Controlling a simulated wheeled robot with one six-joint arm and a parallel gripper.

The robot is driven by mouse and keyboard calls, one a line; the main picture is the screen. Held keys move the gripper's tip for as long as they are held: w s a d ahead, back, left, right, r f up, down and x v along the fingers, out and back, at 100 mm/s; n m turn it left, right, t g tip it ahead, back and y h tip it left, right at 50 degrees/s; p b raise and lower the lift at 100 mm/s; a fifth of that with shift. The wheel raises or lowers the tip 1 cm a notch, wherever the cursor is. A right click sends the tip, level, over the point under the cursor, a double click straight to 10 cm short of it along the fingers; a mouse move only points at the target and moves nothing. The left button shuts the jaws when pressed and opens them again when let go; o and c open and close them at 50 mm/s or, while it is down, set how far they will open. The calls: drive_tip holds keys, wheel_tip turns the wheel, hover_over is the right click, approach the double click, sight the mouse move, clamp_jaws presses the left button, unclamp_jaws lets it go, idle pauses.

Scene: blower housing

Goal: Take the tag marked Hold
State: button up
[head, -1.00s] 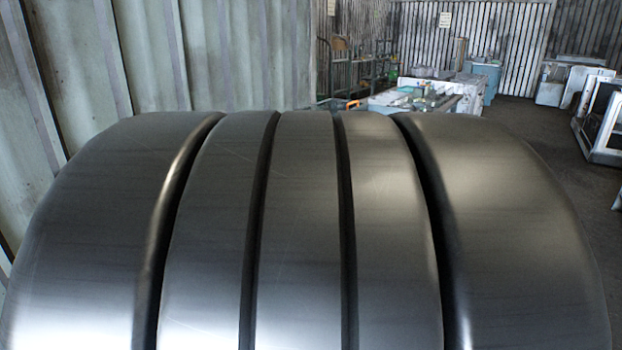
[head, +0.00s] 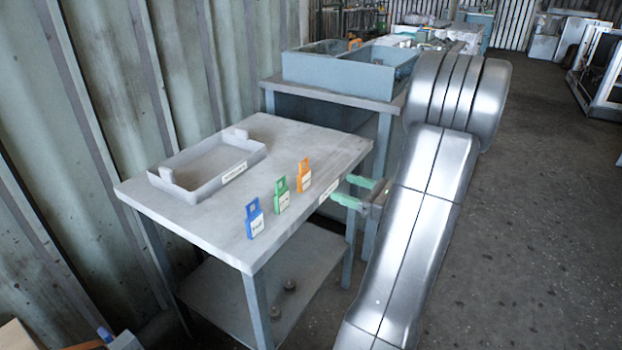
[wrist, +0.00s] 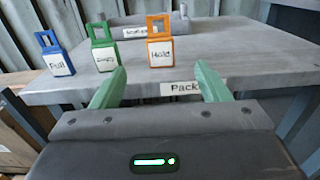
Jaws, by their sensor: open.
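The orange tag (wrist: 159,44) reads "Hold" in the wrist view and stands upright near the table's front edge. It also shows in the head view (head: 304,176), at the right end of a row of tags. The green tag (wrist: 103,48) reads "Empty", and the blue tag (wrist: 55,56) at the left reads "Full". My gripper (head: 358,193) is open and empty, just off the table's edge by the orange tag. In the wrist view its green fingers (wrist: 160,88) are spread wide, short of the orange tag, which stands between them and further off.
The grey table (head: 310,140) carries a label on its edge reading "Pack" with more cut off. A shallow grey tray (head: 215,168) stands at its back left. A second bench with a blue-grey bin (head: 330,74) is behind. Floor to the right is open.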

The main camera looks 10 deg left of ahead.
sight(306, 177)
drive_tip(key=x, duration=0.8)
drive_tip(key=shift+s+b, duration=0.15)
drive_tip(key=shift+b, duration=0.2)
drive_tip(key=x, duration=0.2)
drive_tip(key=f+b+x, duration=0.1)
drive_tip(key=x, duration=0.1)
drive_tip(key=shift+w+a, duration=0.25)
drive_tip(key=shift+a, duration=0.1)
drive_tip(key=shift+w+a, duration=0.1)
drive_tip(key=shift+a, duration=0.15)
drive_tip(key=c, duration=1.1)
